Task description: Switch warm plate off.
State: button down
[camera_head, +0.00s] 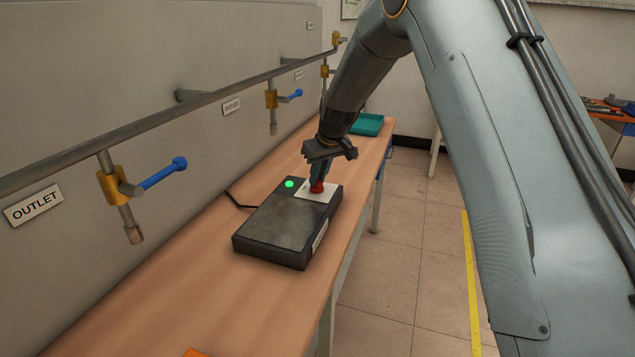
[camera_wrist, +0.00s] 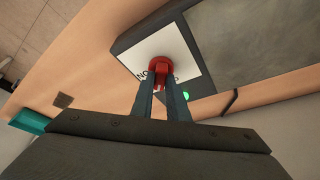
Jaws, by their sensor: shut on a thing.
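The warm plate (camera_head: 275,229) is a dark flat box lying on the wooden bench. Its green light (camera_head: 290,184) is lit; the light also shows in the wrist view (camera_wrist: 186,96). A red knob (camera_head: 317,187) sits on a white label panel (camera_head: 327,194) at the plate's far right corner. My gripper (camera_head: 317,180) comes down from above and is shut on the red knob. In the wrist view the two fingers (camera_wrist: 161,84) reach the red knob (camera_wrist: 160,65) and hide part of it and of the label's lettering.
The wooden bench (camera_head: 190,290) runs along a grey wall panel. A pipe (camera_head: 220,97) with blue-handled valves (camera_head: 165,172) runs above it at the left. A teal object (camera_head: 368,124) lies at the bench's far end. A black cable (camera_head: 238,201) leaves the plate's left side.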

jog(key=n+b, duration=0.1)
jog(key=b, duration=0.1)
jog(key=n+y+b, duration=0.1)
jog(key=n+b, duration=0.1)
jog(key=n+g+b, duration=0.1)
jog(key=n+b, duration=0.1)
jog(key=shift+w+d+f+y, duration=0.15)
jog(key=shift+w+d+y, duration=0.05)
jog(key=shift+w+y, duration=0.1)
jog(key=shift+n+g+b, duration=0.6)
jog(key=shift+n+b, duration=0.5)
jog(key=shift+n, duration=0.2)
jog(key=shift+s+n, duration=0.1)
jog(key=shift+n, duration=0.2)
jog(key=c, duration=1.7)
grip_release()
jog(key=shift+b+v, duration=0.65)
jog(key=shift+v, duration=3.4)
jog(key=shift+d, duration=0.1)
